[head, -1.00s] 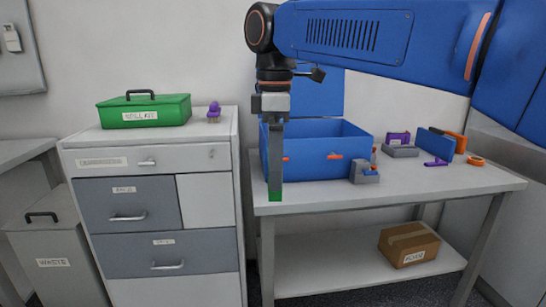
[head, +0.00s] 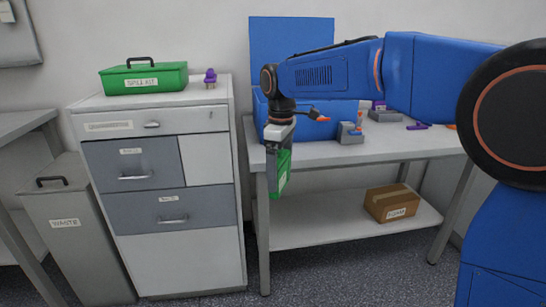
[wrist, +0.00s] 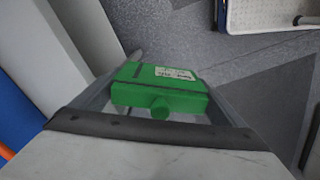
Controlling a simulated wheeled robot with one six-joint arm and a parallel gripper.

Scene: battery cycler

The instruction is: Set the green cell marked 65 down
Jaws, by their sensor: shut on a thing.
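The green cell (head: 284,172) hangs in my gripper (head: 277,178) in front of the left end of the workbench, below the level of its top. In the wrist view the green cell (wrist: 160,92) sits between the two fingers of my gripper (wrist: 160,97), with a white label on its face and a round green knob on its near side. The label is too small to read, so I cannot tell whether it says 65. The cell is clear of any surface, with grey floor beyond it in the wrist view.
The workbench (head: 340,153) carries a blue open-lidded box (head: 262,105) and a small grey fixture (head: 350,133). A cardboard box (head: 391,204) is on its lower shelf. A drawer cabinet (head: 172,255) with a green spill kit (head: 144,79) on top stands left, beside a waste bin (head: 75,240).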

